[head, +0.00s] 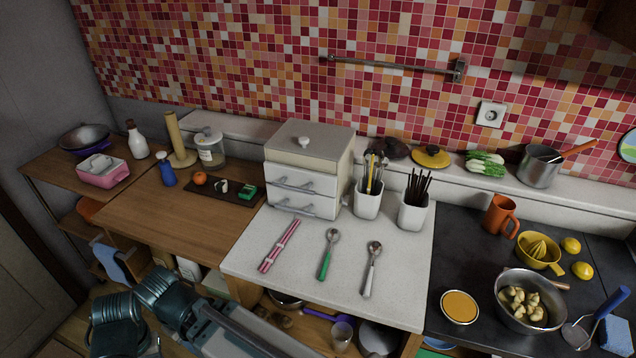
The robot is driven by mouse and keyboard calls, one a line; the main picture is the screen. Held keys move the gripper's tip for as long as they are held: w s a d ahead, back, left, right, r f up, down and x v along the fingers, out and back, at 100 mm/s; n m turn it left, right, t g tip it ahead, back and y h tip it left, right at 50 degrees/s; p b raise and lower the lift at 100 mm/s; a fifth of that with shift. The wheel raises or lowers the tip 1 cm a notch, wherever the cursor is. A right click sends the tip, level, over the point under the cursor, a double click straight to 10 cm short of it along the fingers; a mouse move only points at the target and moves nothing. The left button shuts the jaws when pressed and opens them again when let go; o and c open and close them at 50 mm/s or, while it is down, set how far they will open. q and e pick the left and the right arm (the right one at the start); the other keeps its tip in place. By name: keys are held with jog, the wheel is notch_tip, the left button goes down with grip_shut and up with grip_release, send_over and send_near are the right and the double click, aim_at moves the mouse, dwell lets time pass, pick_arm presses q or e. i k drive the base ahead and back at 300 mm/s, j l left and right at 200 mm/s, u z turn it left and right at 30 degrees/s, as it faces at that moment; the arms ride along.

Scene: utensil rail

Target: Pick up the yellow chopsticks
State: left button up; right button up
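Thin yellow chopsticks (370,172) stand upright in a white square cup (367,203) on the pale counter, in front of the wall ledge. Metal cutlery stands in the same cup, close against them, and their lower ends are hidden inside it. Dark ribbed joints and a grey link of my arm show at the bottom left, well apart from the cup. Neither of my grippers is in view.
A second white cup (412,213) with dark chopsticks stands just right. A small drawer cabinet (308,170) is close on the left. Pink chopsticks (279,246), a green-handled spoon (327,255) and a white-handled spoon (371,269) lie in front, with bare counter between them.

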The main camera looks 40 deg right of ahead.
aim_at(372, 158)
jog(key=i+j, duration=0.25)
jog(key=i+j+z, duration=0.1)
jog(key=i+j, duration=0.15)
jog(key=j, duration=0.15)
jog(key=z, duration=1.35)
